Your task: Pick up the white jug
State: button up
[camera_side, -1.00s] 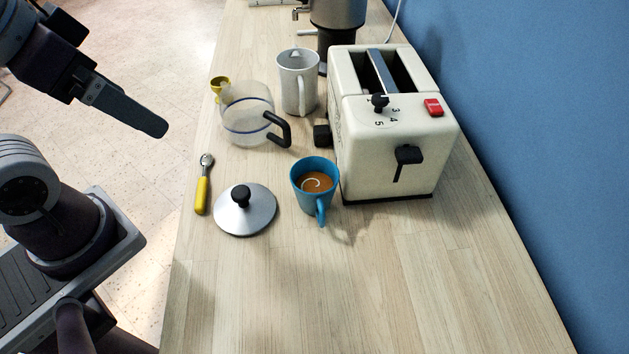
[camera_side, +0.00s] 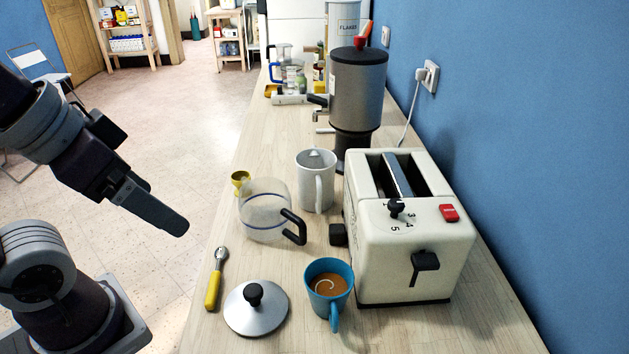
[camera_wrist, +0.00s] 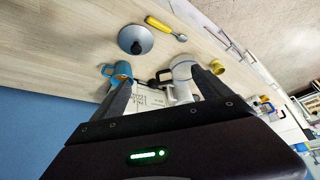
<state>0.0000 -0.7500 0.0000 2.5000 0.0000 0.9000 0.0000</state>
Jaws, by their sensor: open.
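The white jug (camera_side: 316,182) stands upright on the wooden counter, just left of the toaster, with its handle facing the camera. A clear carafe (camera_side: 264,212) with a blue stripe and black handle stands close in front of it, to its left. My gripper (camera_side: 176,222) hangs left of the counter edge in the side view, apart from the jug. In the wrist view my gripper (camera_wrist: 160,76) has its two fingers spread with nothing held.
The cream toaster (camera_side: 412,245) blocks the jug's right side. A coffee grinder (camera_side: 357,95) stands behind it. A blue cup (camera_side: 327,285), steel lid (camera_side: 255,308), yellow-handled spoon (camera_side: 215,280) and yellow cup (camera_side: 240,182) lie around. Clear counter shows left of the grinder.

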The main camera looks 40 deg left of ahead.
jog(key=c, duration=0.4)
jog(key=shift+c, duration=0.2)
